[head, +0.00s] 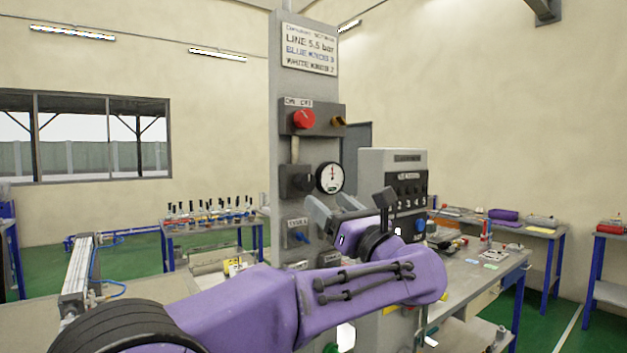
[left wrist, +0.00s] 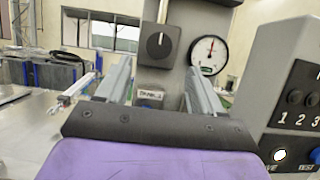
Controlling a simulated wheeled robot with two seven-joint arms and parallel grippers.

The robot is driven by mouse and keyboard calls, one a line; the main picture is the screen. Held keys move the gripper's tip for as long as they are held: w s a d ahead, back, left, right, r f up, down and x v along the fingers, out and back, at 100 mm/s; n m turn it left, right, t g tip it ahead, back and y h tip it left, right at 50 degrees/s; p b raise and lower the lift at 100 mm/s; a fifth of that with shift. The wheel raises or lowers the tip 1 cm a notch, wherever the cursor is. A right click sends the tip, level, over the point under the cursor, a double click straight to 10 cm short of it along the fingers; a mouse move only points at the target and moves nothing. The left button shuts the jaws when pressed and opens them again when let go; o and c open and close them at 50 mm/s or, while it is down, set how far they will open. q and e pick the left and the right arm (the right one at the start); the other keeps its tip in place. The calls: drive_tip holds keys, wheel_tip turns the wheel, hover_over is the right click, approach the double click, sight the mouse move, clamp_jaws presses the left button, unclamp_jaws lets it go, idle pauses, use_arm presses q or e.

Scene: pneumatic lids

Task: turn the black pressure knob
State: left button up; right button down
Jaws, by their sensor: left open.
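The black pressure knob (head: 300,182) is on the grey upright panel (head: 273,90), left of the round white gauge (head: 330,177). In the left wrist view the knob (left wrist: 158,46) has a light pointer line standing upright. My left gripper (head: 323,205) is in front of the panel, just below the knob and gauge in the head view. In the left wrist view my left gripper's two grey fingers (left wrist: 160,70) are spread apart with nothing between them. The knob shows beyond and above their tips, apart from them. My right gripper is not in view.
A blue knob (head: 299,238) is on the panel below. A grey control box (head: 378,165) with several black knobs stands close on the right. Workbenches stand behind on both sides.

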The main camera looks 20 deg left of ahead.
sight(309, 184)
use_arm(q)
drive_tip(key=a+r+p, duration=0.1)
drive_tip(key=w+a+r+p, duration=0.1)
drive_tip(key=a+r, duration=0.1)
drive_tip(key=shift+w, duration=0.1)
drive_tip(key=w+a+p, duration=0.2)
drive_tip(key=w, duration=0.1)
drive_tip(key=shift+w+a+r, duration=0.2)
drive_tip(key=shift+w+a, duration=0.05)
drive_tip(key=shift+a, duration=0.1)
drive_tip(key=shift+s, duration=0.25)
drive_tip(key=shift+s+r, duration=0.1)
drive_tip(key=shift+c, duration=1.2)
drive_tip(key=c, duration=0.8)
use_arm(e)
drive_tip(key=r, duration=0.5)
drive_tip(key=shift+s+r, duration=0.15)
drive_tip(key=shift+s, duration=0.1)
